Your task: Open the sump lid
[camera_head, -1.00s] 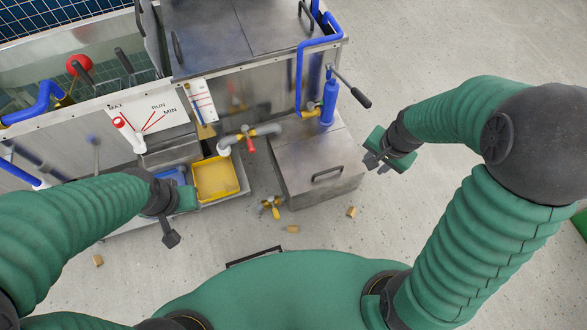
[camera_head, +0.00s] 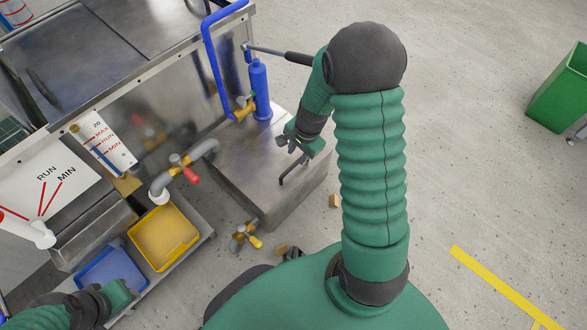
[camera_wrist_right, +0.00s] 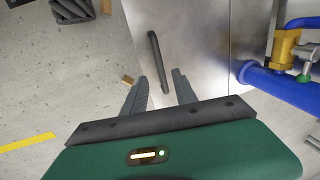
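The sump is a low steel box on the floor, and its flat lid (camera_head: 240,150) appears closed. A dark bar handle (camera_head: 294,174) stands on the lid. The handle (camera_wrist_right: 158,62) also shows in the right wrist view, just beyond the fingertips. My right gripper (camera_head: 287,143) is above the lid, close to the handle.
A blue pump (camera_head: 260,90) with a grey lever (camera_head: 280,53) stands at the box's far end. A pipe with a red valve (camera_head: 188,172) is to its left. A yellow bin (camera_head: 163,237) and blue bin (camera_head: 112,272) sit on a low shelf.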

